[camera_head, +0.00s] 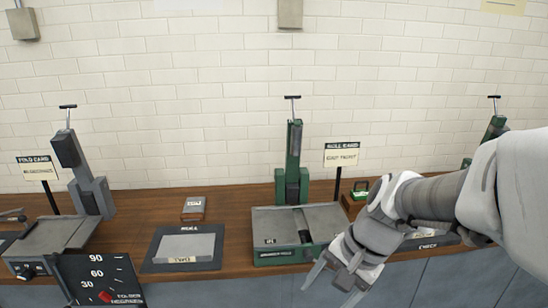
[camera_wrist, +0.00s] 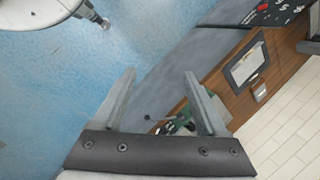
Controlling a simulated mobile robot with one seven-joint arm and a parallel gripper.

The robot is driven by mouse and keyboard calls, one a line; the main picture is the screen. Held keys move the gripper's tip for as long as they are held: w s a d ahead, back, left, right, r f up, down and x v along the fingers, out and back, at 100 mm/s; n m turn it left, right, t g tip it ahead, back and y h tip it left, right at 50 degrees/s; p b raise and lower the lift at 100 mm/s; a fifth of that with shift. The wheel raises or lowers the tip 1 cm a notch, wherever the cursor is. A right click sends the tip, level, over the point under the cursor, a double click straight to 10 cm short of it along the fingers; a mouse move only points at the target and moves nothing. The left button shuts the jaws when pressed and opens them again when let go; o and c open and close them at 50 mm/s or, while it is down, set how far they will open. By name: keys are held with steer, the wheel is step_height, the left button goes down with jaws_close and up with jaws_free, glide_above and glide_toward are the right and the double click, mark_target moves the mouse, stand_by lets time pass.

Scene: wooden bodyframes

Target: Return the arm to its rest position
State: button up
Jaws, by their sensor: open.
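My gripper (camera_head: 333,281) is at the lower right of centre in the head view, on the end of my white and grey arm. It is in front of the bench's front edge, just below a green and grey press machine (camera_head: 287,254). Its two fingers are apart with nothing between them. In the wrist view my gripper (camera_wrist: 165,100) also shows open and empty, with the blue floor, cabinet front and bench beyond the fingers. My arm hides part of the bench at the right.
The wooden bench (camera_head: 232,206) runs along a white brick wall. On it are a grey machine (camera_head: 62,232) at left, a framed grey plate (camera_head: 185,247), a small box (camera_head: 194,208) and a sign (camera_head: 341,155). A dark gauge panel (camera_head: 100,278) stands at lower left. Blue floor (camera_wrist: 60,80) is clear.

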steer(key=s+d+r+n+t+h, duration=0.3)
steer(key=s+d+r+n+t, duration=0.1)
steer(key=s+r+n, duration=0.4)
steer(key=shift+h, duration=0.3)
